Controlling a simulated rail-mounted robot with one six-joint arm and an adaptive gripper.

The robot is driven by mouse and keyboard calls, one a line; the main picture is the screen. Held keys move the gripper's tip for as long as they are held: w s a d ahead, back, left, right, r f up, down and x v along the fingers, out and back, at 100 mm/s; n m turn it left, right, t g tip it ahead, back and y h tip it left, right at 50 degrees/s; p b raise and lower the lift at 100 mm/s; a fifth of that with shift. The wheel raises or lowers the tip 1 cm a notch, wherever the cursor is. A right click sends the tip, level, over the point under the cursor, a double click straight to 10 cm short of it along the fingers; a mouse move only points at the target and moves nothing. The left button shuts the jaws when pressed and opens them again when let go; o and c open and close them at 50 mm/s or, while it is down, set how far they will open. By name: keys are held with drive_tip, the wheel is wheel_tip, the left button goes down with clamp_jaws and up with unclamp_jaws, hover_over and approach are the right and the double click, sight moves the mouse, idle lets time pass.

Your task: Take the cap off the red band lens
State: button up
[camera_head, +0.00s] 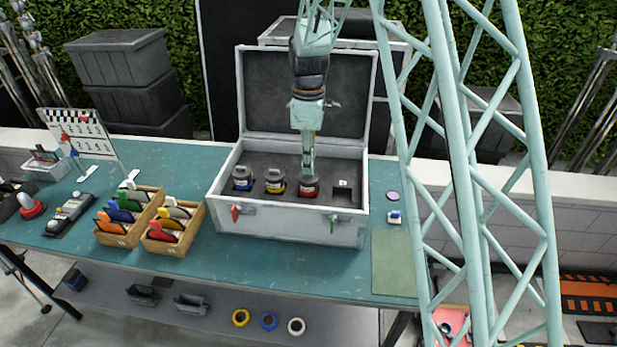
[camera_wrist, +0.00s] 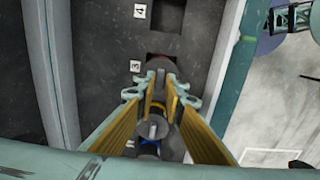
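The red band lens (camera_head: 309,188) stands in the open case, the rightmost of three lenses. My gripper (camera_head: 308,171) points straight down over it, its fingertips at the lens's top. In the wrist view the dark top and red edge of this lens (camera_wrist: 160,64) show just beyond my fingertips (camera_wrist: 164,84). My yellow-padded fingers have a narrow gap between them. The fingers hide the cap's middle, so I cannot tell whether they touch or hold it.
The yellow band lens (camera_head: 275,182) and blue band lens (camera_head: 242,181) stand to the left in the case (camera_head: 290,222). An empty slot (camera_head: 346,196) lies to the right. The case's raised lid (camera_head: 270,95) is behind my arm. A green mat (camera_head: 393,262) lies on the table (camera_head: 300,270).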

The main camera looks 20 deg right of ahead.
drive_tip(key=shift+f, duration=1.2)
drive_tip(key=shift+c, duration=0.4)
drive_tip(key=shift+c, duration=1.2)
drive_tip(key=shift+r, duration=0.15)
drive_tip(key=shift+r, duration=1.45)
drive_tip(key=shift+s+r, duration=0.1)
drive_tip(key=shift+r, duration=0.15)
drive_tip(key=s+r+b, duration=0.1)
drive_tip(key=s, duration=1.4)
drive_tip(key=shift+s+r, duration=0.15)
drive_tip(key=shift+s, duration=0.25)
drive_tip(key=shift+a, duration=0.1)
